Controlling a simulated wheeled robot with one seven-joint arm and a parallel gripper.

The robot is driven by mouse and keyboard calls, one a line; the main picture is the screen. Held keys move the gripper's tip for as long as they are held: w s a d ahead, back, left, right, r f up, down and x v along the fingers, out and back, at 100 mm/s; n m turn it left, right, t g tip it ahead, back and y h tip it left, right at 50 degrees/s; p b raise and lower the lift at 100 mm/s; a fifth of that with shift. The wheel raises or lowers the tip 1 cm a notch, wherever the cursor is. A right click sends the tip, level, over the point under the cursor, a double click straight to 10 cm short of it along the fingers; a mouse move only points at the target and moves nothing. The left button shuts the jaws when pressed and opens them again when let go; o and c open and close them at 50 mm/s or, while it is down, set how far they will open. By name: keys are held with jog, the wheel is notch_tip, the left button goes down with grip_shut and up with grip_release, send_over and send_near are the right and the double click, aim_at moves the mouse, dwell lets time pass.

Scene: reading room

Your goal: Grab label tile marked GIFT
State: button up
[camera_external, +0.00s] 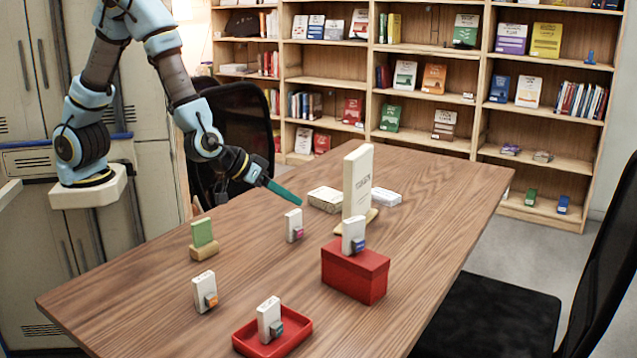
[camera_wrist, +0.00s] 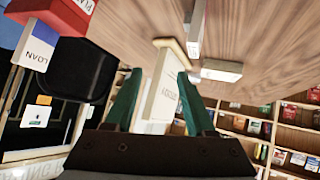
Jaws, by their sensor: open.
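Several white upright tiles with coloured blocks stand on the table: one with a pink block (camera_external: 293,224), one with an orange block (camera_external: 203,289), one with a teal block (camera_external: 267,318) in a red tray (camera_external: 240,343), and one with a blue block (camera_external: 352,232) on a red box (camera_external: 352,277). In the wrist view, the tile with blue (camera_wrist: 36,47) reads LOAN. I cannot read GIFT on any tile. My gripper (camera_external: 287,191) has teal fingers and hangs above the table behind the pink-block tile. In the wrist view my gripper (camera_wrist: 158,74) is open and empty.
A tall cream sign (camera_external: 357,180) stands right of my gripper, with white boxes (camera_external: 325,198) beside it. A green block on a wooden holder (camera_external: 203,249) stands at left. Black chairs (camera_external: 500,310) flank the table (camera_external: 440,215); bookshelves line the back. The table's front right is clear.

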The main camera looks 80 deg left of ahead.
aim_at(300, 216)
jog(key=s+f+n+y, duration=0.1)
jog(key=y, duration=0.1)
jog(key=s+f+n+y+b, duration=0.1)
jog(key=f+y, duration=0.1)
jog(key=s+f+n+y+b, duration=0.1)
jog(key=f+y, duration=0.1)
jog(key=shift+t, duration=0.3)
jog(key=shift+s+a+f+y+b, duration=0.1)
jog(key=shift+s+y+b, duration=0.15)
jog(key=shift+y+b, duration=0.05)
jog(key=x, duration=0.4)
jog(key=shift+w+a, duration=0.15)
jog(key=shift+a, duration=0.1)
jog(key=shift+p+x, duration=0.65)
jog(key=shift+x, duration=2.4)
jog(key=shift+w+d, duration=0.1)
jog(key=shift+w, duration=0.05)
grip_shut()
